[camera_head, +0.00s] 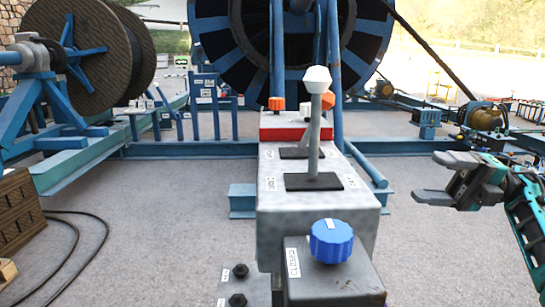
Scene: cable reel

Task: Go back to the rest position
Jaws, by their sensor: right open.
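My right gripper (432,178) is at the right of the head view, with its fingers pointing left. Its jaws are open and nothing is between them. It stands clear to the right of the grey control console (318,205), with a gap of floor showing between. The console carries a lever with a white knob (317,80), which stands about upright, and a blue round knob (331,240) on its front box. My left gripper is not in the view.
A large blue-framed reel (210,40) stands behind the console. A brown cable drum (90,50) on a blue stand is at the left. Black cables (95,235) lie on the floor at lower left. Grey floor (440,260) is free right of the console.

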